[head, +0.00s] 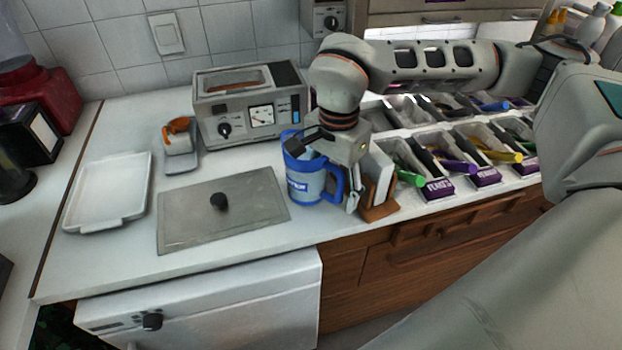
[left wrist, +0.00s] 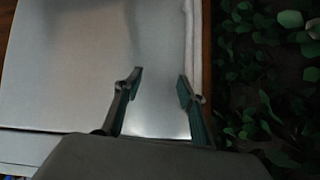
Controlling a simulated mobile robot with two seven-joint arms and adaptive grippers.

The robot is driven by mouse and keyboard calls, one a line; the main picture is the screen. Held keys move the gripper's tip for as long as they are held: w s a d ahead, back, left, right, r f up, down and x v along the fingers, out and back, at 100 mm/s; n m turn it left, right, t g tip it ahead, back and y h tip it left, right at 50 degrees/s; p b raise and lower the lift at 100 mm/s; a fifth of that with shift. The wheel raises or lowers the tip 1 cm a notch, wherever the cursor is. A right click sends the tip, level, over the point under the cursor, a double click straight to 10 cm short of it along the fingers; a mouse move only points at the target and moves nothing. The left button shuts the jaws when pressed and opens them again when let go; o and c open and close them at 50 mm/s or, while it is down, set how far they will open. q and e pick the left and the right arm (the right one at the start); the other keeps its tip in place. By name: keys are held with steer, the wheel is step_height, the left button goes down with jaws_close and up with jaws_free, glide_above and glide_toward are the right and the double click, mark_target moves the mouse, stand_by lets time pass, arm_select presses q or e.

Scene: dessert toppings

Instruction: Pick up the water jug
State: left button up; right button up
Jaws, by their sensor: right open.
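The blue water jug (head: 303,180) stands upright on the white counter in the head view, with its handle on the right. My right gripper (head: 328,170) is open and reaches down over the jug. One finger is at the jug's top left and the other is by the handle. The gripper hides part of the jug's rim, and I cannot tell whether the fingers touch it. My left gripper (left wrist: 158,90) is open and empty in the left wrist view, above a pale metallic surface. It does not show in the head view.
A napkin holder (head: 380,207) stands close right of the jug, with topping bins (head: 437,187) beyond. A toaster-like appliance (head: 250,105) is behind. A grey lid with a black knob (head: 180,215) and a white tray (head: 105,190) lie left. The counter's front edge is near.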

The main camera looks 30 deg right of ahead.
steer(key=shift+f, duration=0.7)
steer(key=c, duration=1.6)
steer(key=shift+w+r, duration=0.1)
jaws_close()
